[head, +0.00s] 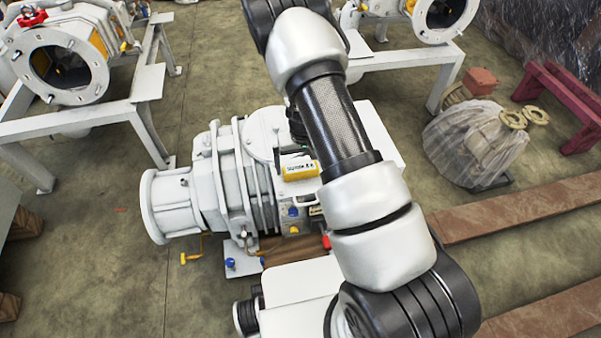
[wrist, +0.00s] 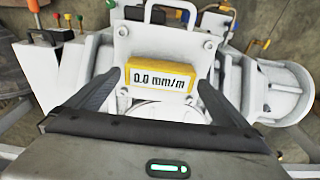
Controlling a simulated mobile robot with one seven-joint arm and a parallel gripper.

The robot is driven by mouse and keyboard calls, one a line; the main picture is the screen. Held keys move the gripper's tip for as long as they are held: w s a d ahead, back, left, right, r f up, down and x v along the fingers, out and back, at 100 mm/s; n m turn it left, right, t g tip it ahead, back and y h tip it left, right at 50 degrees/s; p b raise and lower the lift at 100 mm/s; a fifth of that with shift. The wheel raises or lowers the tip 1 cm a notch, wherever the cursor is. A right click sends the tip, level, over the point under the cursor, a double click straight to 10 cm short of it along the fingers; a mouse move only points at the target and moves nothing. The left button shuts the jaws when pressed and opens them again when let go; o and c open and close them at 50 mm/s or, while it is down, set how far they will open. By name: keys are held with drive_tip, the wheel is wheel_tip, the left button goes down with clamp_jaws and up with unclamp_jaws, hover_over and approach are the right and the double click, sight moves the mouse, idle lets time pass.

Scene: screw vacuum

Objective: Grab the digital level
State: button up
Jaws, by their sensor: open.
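The digital level is a small yellow block with a pale face reading "0.0 mm/m". In the head view the digital level (head: 299,171) lies on top of the white vacuum pump (head: 225,170), just left of my arm. In the wrist view the digital level (wrist: 161,77) sits ahead on a white plate (wrist: 165,38). My gripper (wrist: 160,82) is open, with one dark finger to each side of the level. I cannot tell whether either finger touches it. My gripper's fingers are hidden behind my arm in the head view.
White machines on frames stand at the back left (head: 70,65) and back right (head: 430,20). A plastic-wrapped bundle (head: 470,145) sits on the floor at right. A white handle (wrist: 158,12) rises behind the level. Small coloured knobs (wrist: 75,22) stand at upper left in the wrist view.

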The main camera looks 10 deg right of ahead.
drive_tip(key=f, duration=0.2)
drive_tip(key=shift+w+f, duration=0.25)
drive_tip(key=shift+f, duration=0.1)
drive_tip(key=shift+r, duration=0.1)
drive_tip(key=c, duration=1.1)
